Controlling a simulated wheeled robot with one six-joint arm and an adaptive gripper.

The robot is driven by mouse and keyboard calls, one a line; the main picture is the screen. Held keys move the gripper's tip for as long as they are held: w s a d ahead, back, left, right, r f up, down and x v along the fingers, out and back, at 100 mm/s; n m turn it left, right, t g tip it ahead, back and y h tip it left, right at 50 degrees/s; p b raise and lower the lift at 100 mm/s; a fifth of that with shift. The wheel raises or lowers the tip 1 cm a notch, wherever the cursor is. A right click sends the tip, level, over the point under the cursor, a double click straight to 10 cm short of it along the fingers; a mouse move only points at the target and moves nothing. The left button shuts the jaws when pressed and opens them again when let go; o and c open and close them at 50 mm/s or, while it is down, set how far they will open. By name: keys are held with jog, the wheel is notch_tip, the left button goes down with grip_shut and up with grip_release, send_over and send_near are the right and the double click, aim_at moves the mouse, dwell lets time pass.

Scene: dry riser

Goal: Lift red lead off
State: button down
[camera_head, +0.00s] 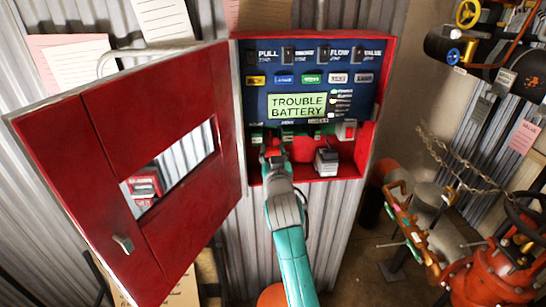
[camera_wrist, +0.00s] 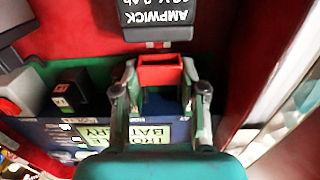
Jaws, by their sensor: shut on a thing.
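My gripper (camera_wrist: 160,88) is shut on a small red block, the red lead's end (camera_wrist: 161,72), in the wrist view. The red lead end lies right beside the dark battery (camera_wrist: 157,20), whose lettering reads AMPWICK; I cannot tell whether they touch. In the head view my gripper (camera_head: 273,158) reaches into the lower left of the open red cabinet (camera_head: 369,130), and a bit of red shows at its tip. The arm hides the AMPWICK battery there.
The cabinet's red door (camera_head: 85,150) stands open at the left, close to my arm. A grey-topped block (camera_head: 326,160) sits in the cabinet floor's right part. The panel display (camera_head: 297,106) reads TROUBLE BATTERY. Red pipework (camera_head: 495,270) stands at the lower right.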

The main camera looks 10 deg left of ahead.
jog(key=c, duration=0.7)
grip_release()
jog(key=shift+r, duration=0.25)
jog(key=shift+c, duration=0.2)
jog(key=v, duration=1.2)
jog(key=s+d+f+g+h, duration=0.1)
jog(key=s+d+f, duration=0.7)
jog(key=s+f, duration=0.25)
jog(key=s+d+f+h, duration=0.1)
jog(key=s+d+f, duration=0.8)
jog(key=f, duration=0.2)
jog(key=s+d+m+h, duration=0.1)
jog(key=s+d, duration=0.2)
jog(key=s, duration=0.7)
jog(key=s+d+r+m+g+h, duration=0.1)
jog(key=s+d, duration=0.2)
jog(key=s, duration=0.7)
jog(key=s+d+m+h, duration=0.1)
jog(key=s+d, duration=0.2)
jog(key=s, duration=0.8)
jog(key=shift+d+r+g, duration=0.3)
jog(key=shift+d, duration=0.1)
